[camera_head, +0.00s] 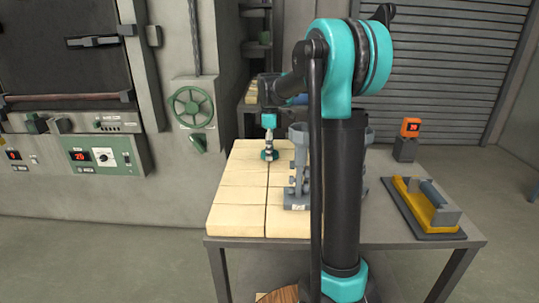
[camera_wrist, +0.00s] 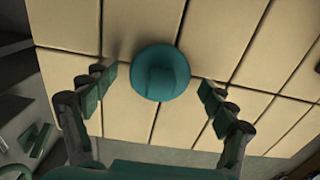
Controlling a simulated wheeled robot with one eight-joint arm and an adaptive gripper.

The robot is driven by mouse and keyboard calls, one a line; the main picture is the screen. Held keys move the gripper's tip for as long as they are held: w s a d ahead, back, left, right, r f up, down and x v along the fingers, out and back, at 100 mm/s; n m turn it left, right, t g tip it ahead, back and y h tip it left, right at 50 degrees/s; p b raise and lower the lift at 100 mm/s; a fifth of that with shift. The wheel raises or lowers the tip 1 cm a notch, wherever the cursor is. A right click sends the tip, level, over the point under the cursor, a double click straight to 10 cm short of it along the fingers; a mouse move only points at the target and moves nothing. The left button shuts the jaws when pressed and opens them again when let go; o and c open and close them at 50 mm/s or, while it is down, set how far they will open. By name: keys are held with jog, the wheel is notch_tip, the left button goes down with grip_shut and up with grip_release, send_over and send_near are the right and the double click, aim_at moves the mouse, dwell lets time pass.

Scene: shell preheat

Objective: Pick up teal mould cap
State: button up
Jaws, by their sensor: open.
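The teal mould cap (camera_wrist: 160,72) is a round disc with a raised block on top. In the wrist view it lies on the pale tiles (camera_wrist: 215,55), between and a little beyond my fingertips. My gripper (camera_wrist: 158,82) is open, with one finger on each side of the cap and a gap on both sides. In the head view my gripper (camera_head: 269,152) points down over the tiled part of the table. The cap is hard to make out there, as my gripper covers most of it.
A grey fixture (camera_head: 298,165) stands on the table right of my gripper, partly hidden by my arm. A yellow tool (camera_head: 425,203) on a dark plate and an orange display (camera_head: 410,127) are farther right. An oven control panel (camera_head: 100,157) is at left. The front tiles (camera_head: 235,220) are clear.

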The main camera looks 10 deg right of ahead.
jog(key=shift+f, duration=0.1)
jog(key=shift+c, duration=0.4)
jog(key=c, duration=1.2)
